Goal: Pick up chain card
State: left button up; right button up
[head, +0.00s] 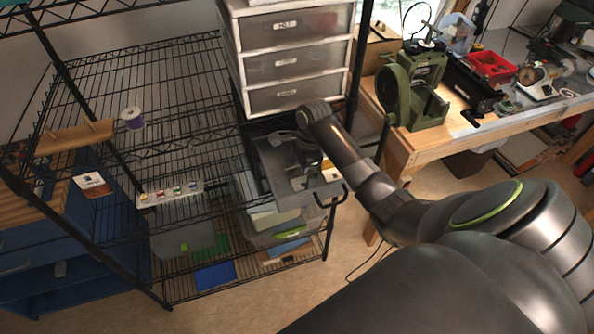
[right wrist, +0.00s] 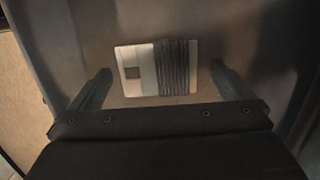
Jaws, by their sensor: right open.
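The chain card is a pale card (right wrist: 136,71) with a dark square and a band of dark ridged strands wound around its right part. In the right wrist view it lies flat on a grey surface, between and beyond my fingertips. My right gripper (right wrist: 161,70) is open, one finger on each side of the card, with nothing held. In the head view my right gripper (head: 308,158) reaches down over an open grey drawer (head: 272,165). Pale patches show in that drawer, but the arm partly hides them and I cannot tell which is the card. My left gripper is not in view.
A white drawer unit (head: 297,65) stands behind the open drawer. Black wire shelving (head: 170,85) with bins fills the left. A wooden workbench (head: 440,140) with a green machine (head: 412,85) and a red tray (head: 492,65) stands at the right.

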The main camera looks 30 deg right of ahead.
aim_at(301, 174)
jog(key=shift+s+a+r, duration=0.1)
jog(key=shift+s+a, duration=0.05)
jog(key=shift+c, duration=2)
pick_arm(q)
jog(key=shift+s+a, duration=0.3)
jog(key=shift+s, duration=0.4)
pick_arm(e)
jog(key=c, duration=0.6)
jog(key=r+b, duration=0.1)
jog(key=r, duration=0.5)
jog(key=shift+w+r+b, duration=0.2)
jog(key=shift+r+b, duration=0.1)
jog(key=shift+b, duration=0.1)
pick_arm(q)
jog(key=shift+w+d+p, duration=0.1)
jog(key=shift+p, duration=0.85)
pick_arm(e)
notch_tip(301, 174, up, 3)
jog(key=shift+s+r, duration=0.1)
jog(key=shift+r, duration=0.05)
